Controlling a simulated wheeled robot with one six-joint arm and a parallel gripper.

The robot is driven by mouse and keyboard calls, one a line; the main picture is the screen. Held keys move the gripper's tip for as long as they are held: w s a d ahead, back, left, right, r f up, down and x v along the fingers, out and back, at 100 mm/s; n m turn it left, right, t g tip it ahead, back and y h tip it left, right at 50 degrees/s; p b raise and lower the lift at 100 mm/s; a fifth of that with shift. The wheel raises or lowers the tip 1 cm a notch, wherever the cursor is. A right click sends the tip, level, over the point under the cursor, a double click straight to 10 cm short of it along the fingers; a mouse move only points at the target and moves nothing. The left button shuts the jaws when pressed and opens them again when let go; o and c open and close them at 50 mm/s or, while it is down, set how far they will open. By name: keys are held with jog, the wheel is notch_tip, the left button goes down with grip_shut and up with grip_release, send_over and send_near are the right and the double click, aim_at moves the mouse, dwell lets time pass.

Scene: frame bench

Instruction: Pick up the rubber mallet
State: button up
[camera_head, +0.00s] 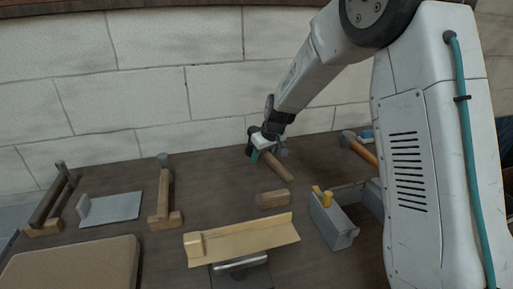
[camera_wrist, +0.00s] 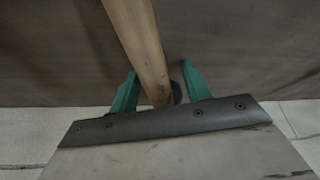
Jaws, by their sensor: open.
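The rubber mallet's pale wooden handle (camera_head: 279,167) slants toward the front right on the dark bench in the head view. Its head is mostly hidden by my gripper (camera_head: 266,153), which is down at the mallet near the back wall. In the wrist view the handle (camera_wrist: 141,40) runs between the two green fingers of my gripper (camera_wrist: 158,80). The fingers are apart, with visible gaps beside the handle. A small dark rounded part (camera_wrist: 177,92) shows behind the handle near the right finger; it looks like part of the mallet head.
A second hammer with an orange-brown handle (camera_head: 362,151) lies to the right. Wooden clamp-like frames (camera_head: 164,195) and a grey plate (camera_head: 113,206) are left. The wall (camera_head: 150,100) is close behind.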

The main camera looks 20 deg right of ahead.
grip_shut()
jog(key=shift+r, duration=0.15)
